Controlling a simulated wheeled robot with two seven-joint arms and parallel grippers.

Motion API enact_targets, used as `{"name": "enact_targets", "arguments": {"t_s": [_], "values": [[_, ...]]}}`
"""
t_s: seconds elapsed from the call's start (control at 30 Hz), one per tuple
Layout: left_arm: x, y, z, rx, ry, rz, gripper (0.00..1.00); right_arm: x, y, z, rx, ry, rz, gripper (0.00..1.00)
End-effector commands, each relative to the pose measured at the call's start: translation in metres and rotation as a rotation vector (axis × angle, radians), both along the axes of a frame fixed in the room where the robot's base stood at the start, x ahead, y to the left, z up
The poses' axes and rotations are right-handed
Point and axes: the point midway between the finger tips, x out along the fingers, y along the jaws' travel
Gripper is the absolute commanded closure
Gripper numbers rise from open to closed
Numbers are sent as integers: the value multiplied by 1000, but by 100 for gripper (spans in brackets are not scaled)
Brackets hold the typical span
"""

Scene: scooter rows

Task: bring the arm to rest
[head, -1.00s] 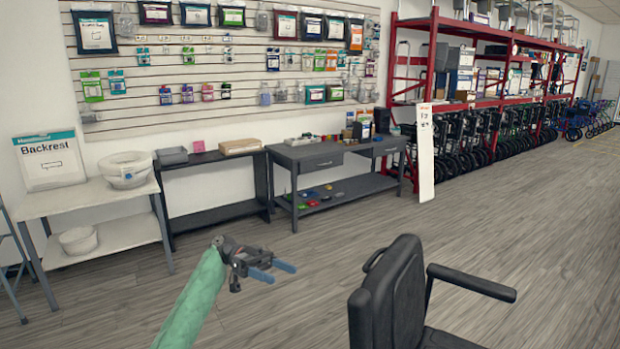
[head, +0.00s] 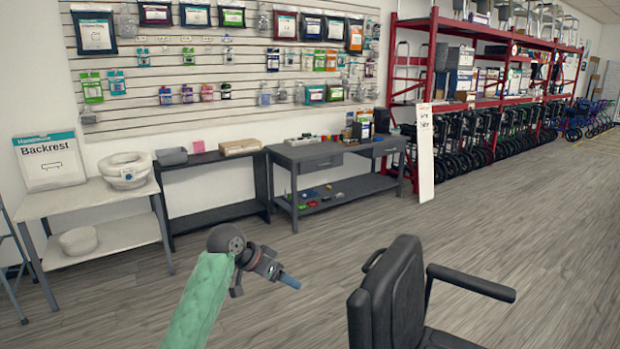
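My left arm, in a green sleeve, reaches up from the bottom edge in the head view. Its gripper (head: 289,281) points right and slightly down, in front of the open floor, left of the black chair. Its blue fingers overlap from this side, so the gap between them is hidden. Nothing shows in the gripper. My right arm and gripper are out of view.
A black armchair (head: 386,300) stands close at the lower right. A white table (head: 95,198) with a Backrest sign (head: 48,160), a dark shelf (head: 215,210) and a grey desk (head: 308,155) line the wall. Red racks (head: 433,60) stand beyond. Floor between is clear.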

Motion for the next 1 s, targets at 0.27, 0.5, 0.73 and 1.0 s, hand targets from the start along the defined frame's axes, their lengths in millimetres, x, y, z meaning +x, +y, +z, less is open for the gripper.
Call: {"name": "enact_targets", "arguments": {"t_s": [0.27,0.5,0.73,1.0], "values": [[-57,26,-37,98,-97,300,25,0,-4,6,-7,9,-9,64],[-116,50,-70,165,-131,446,25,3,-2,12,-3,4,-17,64],[-178,66,-104,217,-111,526,25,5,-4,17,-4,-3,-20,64],[-257,74,-148,248,-17,563,25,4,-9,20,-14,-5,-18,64]]}}
